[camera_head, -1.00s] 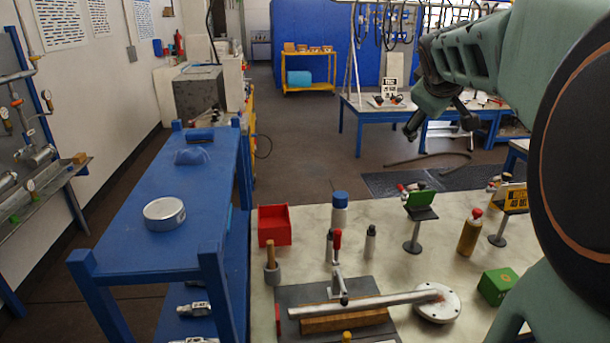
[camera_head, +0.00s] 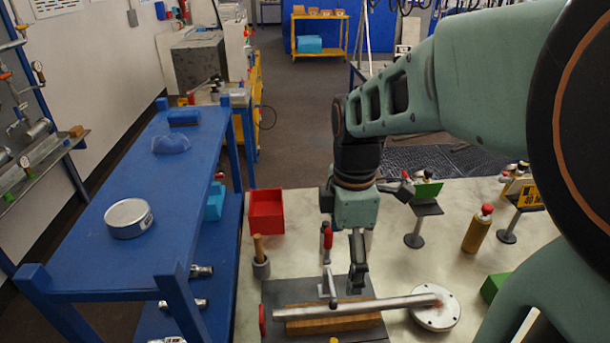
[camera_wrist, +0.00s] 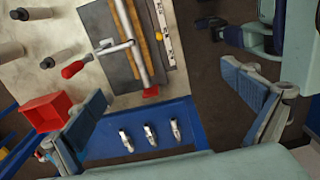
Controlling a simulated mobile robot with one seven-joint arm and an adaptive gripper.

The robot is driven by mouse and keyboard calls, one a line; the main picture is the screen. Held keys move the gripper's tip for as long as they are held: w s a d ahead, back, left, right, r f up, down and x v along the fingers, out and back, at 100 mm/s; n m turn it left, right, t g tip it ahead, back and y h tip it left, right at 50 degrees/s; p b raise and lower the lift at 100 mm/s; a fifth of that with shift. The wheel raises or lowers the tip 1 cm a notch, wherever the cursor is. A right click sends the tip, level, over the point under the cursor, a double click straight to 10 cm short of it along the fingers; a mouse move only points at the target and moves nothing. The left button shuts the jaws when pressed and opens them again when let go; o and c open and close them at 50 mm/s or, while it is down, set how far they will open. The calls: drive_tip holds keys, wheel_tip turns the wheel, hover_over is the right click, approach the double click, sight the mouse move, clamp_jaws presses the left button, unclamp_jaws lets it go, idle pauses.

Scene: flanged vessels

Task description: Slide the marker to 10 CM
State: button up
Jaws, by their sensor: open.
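A pipe (camera_head: 355,306) with a round flange (camera_head: 435,312) at its right end lies over a wooden block on a dark plate (camera_head: 285,292). In the wrist view, a pale ruler-like strip (camera_wrist: 165,32) with dark marks runs beside the pipe (camera_wrist: 132,40). A small red piece (camera_wrist: 151,92) sits by the pipe's plain end and also shows in the head view (camera_head: 262,320). I cannot tell whether it is the marker. My gripper (camera_wrist: 165,84) is open and empty, its fingers wide apart. In the head view my gripper (camera_head: 357,265) hangs behind the pipe, near the red-handled clamp.
The clamp's red handle (camera_head: 328,238) stands upright beside my gripper. A red bin (camera_head: 266,212), a wooden-handled tool (camera_head: 259,258) and a green block (camera_head: 492,288) stand around the plate. A blue shelf (camera_head: 90,262) borders the left.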

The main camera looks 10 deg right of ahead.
wheel_tip(320, 180, down, 9)
drive_tip(key=b, duration=0.6)
drive_tip(key=shift+f+b, duration=0.2)
drive_tip(key=shift+b, duration=0.15)
drive_tip(key=shift+r, duration=0.1)
